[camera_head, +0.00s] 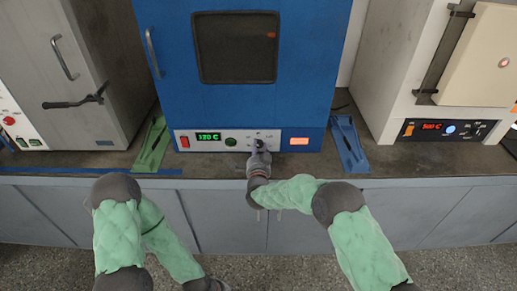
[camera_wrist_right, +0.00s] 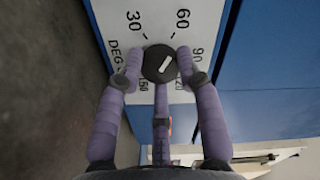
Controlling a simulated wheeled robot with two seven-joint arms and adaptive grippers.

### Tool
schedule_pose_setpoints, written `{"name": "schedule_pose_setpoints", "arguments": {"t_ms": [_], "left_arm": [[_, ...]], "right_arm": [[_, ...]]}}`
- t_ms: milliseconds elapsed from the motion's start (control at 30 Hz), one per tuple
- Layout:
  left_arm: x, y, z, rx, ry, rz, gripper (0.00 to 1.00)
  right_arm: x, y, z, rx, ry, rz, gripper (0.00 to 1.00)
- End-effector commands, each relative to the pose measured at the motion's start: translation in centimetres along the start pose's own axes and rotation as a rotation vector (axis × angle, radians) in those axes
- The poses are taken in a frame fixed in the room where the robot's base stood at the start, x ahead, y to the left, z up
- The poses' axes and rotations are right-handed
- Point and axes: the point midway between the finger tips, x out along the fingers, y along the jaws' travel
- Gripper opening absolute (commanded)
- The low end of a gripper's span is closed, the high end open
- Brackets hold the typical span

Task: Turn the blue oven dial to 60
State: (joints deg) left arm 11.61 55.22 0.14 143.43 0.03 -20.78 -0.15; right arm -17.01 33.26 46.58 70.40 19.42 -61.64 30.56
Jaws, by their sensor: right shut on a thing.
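The blue oven (camera_head: 235,100) stands at the middle back of the bench, its door closed. Its white control panel has a green display (camera_head: 208,137) that seems to read 120 C. The dial (camera_wrist_right: 158,62) is a dark round knob with a white pointer mark, which tilts up and to the right in the right wrist view, roughly toward the 60 (camera_wrist_right: 182,19). My right gripper (camera_wrist_right: 157,65) is shut on the dial, its fingers around the rim. In the head view, the right gripper (camera_head: 258,147) covers most of the dial.
A green bracket-like stand (camera_head: 151,146) and a blue one (camera_head: 349,146) lie on either side of the oven. A grey cabinet (camera_head: 60,90) stands at left, a beige oven with a red display (camera_head: 431,127) at right. The bench front strip is clear.

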Motion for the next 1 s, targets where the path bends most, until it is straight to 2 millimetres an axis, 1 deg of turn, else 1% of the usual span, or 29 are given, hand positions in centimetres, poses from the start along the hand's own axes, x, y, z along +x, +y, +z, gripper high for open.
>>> {"name": "schedule_pose_setpoints", "arguments": {"t_ms": [367,400,433,467,833,933,1000], "left_arm": [[0.0,0.0,0.0,0.0,0.0,0.0,0.4],[0.0,0.0,0.0,0.0,0.0,0.0,0.4],[0.0,0.0,0.0,0.0,0.0,0.0,0.4],[0.0,0.0,0.0,0.0,0.0,0.0,0.4],[0.0,0.0,0.0,0.0,0.0,0.0,0.4],[0.0,0.0,0.0,0.0,0.0,0.0,0.4],[0.0,0.0,0.0,0.0,0.0,0.0,0.4]], "right_arm": [[0.0,0.0,-0.1,-0.002,0.001,-0.001,0.03],[0.0,0.0,-0.1,-0.002,0.001,-0.001,0.47],[0.0,0.0,-0.1,-0.002,0.001,-0.001,0.56],[0.0,0.0,-0.1,-0.002,0.001,-0.001,0.6],[-0.2,0.0,0.0,-0.002,0.0,0.0,0.6],[-1.0,0.0,0.0,-0.002,-0.002,0.001,0.6],[-1.9,0.0,0.0,-0.002,-0.001,0.0,0.6]]}}
